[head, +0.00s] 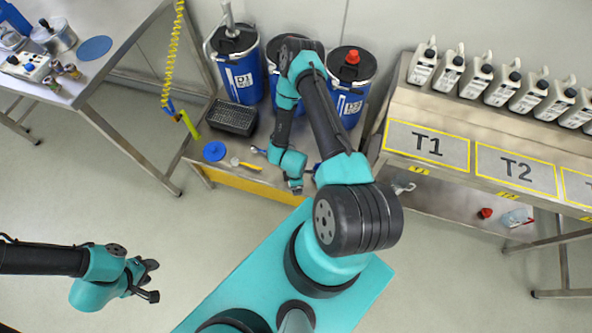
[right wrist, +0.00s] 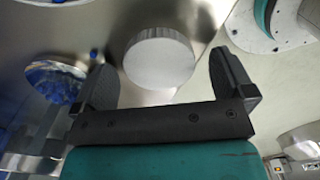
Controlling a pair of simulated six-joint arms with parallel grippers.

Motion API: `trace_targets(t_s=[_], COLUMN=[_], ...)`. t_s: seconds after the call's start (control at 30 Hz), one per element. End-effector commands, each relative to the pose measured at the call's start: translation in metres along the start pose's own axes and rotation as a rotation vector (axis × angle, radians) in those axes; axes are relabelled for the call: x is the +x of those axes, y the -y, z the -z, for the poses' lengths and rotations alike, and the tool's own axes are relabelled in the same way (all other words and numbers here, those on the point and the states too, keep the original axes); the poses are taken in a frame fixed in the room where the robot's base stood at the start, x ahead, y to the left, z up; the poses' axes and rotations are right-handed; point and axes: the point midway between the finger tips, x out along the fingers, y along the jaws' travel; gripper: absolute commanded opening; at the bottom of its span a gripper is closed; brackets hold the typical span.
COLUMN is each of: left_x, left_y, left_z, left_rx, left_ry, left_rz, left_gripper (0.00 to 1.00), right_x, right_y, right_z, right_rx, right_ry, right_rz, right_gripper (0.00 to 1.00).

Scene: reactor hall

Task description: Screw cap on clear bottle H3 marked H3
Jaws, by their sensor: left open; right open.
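A small clear bottle (head: 515,217) lies or stands on the lower shelf of the right-hand bench. Its marking is too small to read. A red cap (head: 485,213) sits on the same shelf, apart from the bottle on its left. My left gripper (head: 153,281) is open and empty over the floor at lower left, far from both. My right gripper (head: 295,187) is at the front edge of the low bench and well left of the bottle. The right wrist view shows its two fingers (right wrist: 161,85) apart, with a pale round-ended cylinder (right wrist: 158,62) beyond them.
The low bench (head: 262,188) carries a black basket (head: 232,118), a blue disc (head: 214,151) and blue drums (head: 237,62). The right-hand bench has marked areas T1 (head: 427,146) and T2 (head: 515,171), with several white jugs (head: 476,76) behind. Open floor lies at lower left.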

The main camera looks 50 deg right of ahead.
Motion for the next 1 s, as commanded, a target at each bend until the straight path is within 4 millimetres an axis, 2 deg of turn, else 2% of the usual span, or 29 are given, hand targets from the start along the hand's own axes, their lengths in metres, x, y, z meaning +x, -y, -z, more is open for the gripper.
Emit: trace_targets(t_s=[0.3,0.83,1.0], left_x=[0.0,0.0,0.0], left_y=[0.0,0.0,0.0], left_z=[0.0,0.0,0.0], left_rx=[0.0,0.0,0.0], left_ry=[0.0,0.0,0.0], left_rz=[0.0,0.0,0.0], left_gripper=[0.43,0.43,0.43], right_x=[-0.0004,-0.0004,-0.0004], right_y=[0.0,0.0,0.0], right_z=[0.0001,0.0001,0.0001], right_rx=[0.0,0.0,0.0], right_ry=[0.0,0.0,0.0], right_rz=[0.0,0.0,0.0], right_gripper=[0.99,0.48,0.47])
